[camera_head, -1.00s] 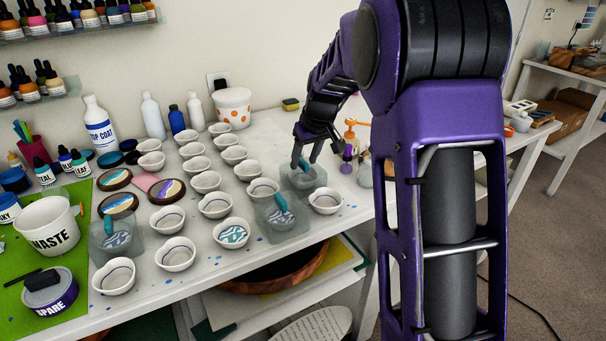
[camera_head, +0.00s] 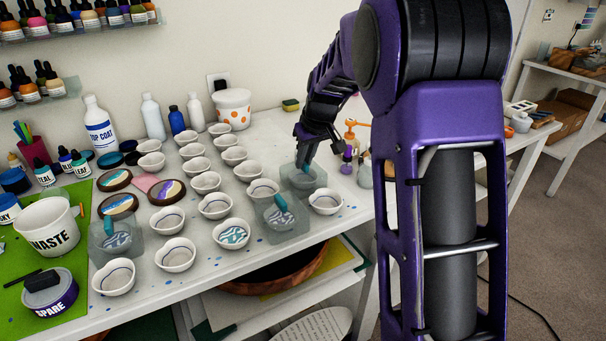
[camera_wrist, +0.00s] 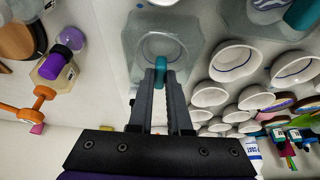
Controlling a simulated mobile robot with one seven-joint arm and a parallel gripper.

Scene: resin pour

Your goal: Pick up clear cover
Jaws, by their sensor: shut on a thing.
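A clear cover (camera_head: 297,186) with a teal handle stands at the right of the rows of white cups. A round cup shape shows through it. My gripper (camera_head: 305,159) is over it, and in the wrist view my gripper (camera_wrist: 160,70) is shut on the teal handle of the clear cover (camera_wrist: 137,35). I cannot tell whether the cover is lifted off the table. Two more clear covers with teal handles stand over patterned cups, one nearby (camera_head: 262,216) and one at the left (camera_head: 103,229).
Several white cups fill the table to the left. An orange-topped bottle (camera_head: 350,138) stands behind. The table's front edge (camera_head: 345,222) is close.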

